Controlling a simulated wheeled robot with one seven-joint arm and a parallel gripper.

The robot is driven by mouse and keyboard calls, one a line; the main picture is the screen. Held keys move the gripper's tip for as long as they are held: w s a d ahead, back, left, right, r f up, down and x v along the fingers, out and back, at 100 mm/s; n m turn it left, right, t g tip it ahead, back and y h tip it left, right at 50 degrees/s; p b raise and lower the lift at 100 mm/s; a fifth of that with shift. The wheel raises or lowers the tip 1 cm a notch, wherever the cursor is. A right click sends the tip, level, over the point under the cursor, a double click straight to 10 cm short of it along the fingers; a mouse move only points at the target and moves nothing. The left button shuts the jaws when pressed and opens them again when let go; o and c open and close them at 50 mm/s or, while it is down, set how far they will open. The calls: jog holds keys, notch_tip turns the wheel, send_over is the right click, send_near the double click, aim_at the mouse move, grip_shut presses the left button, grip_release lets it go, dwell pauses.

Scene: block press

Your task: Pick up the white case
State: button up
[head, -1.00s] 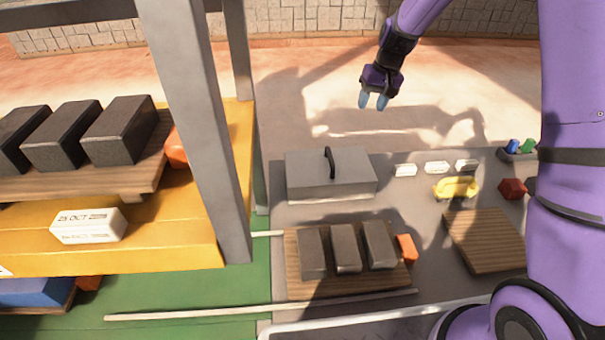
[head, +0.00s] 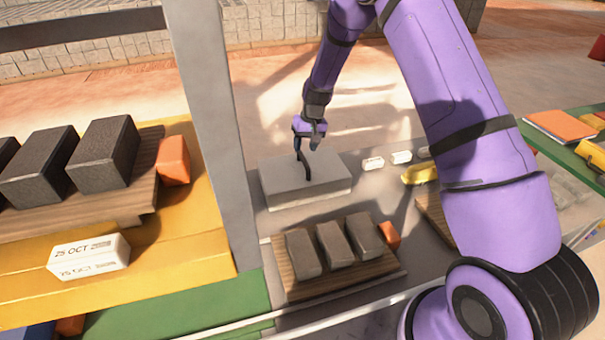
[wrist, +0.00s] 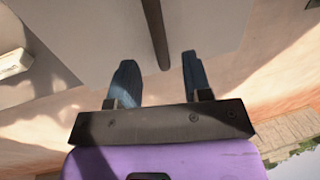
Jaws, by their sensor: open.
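The white case (head: 330,177), pale grey in this light, is a flat box with a dark upright handle (head: 306,168) on top. It lies on the grey table behind the board of dark blocks. My gripper (head: 307,141) is open and above the case, at the far end of the handle. In the wrist view the case (wrist: 90,38) fills the upper part. The handle (wrist: 154,28) lines up with the gap between my two blue fingers (wrist: 160,72), one on each side. I cannot tell whether they touch it.
A wooden board (head: 345,283) with dark blocks and an orange block stands in front of the case. Small white labelled pieces (head: 373,163) lie to its right. A grey post (head: 212,110) and a yellow shelf (head: 190,245) with dark blocks and a white dated block (head: 88,257) are left.

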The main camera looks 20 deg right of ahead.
aim_at(302, 156)
jog(key=f, duration=0.2)
jog(key=a+f, duration=0.1)
jog(key=f, duration=0.2)
jog(key=shift+s, duration=0.1)
grip_shut()
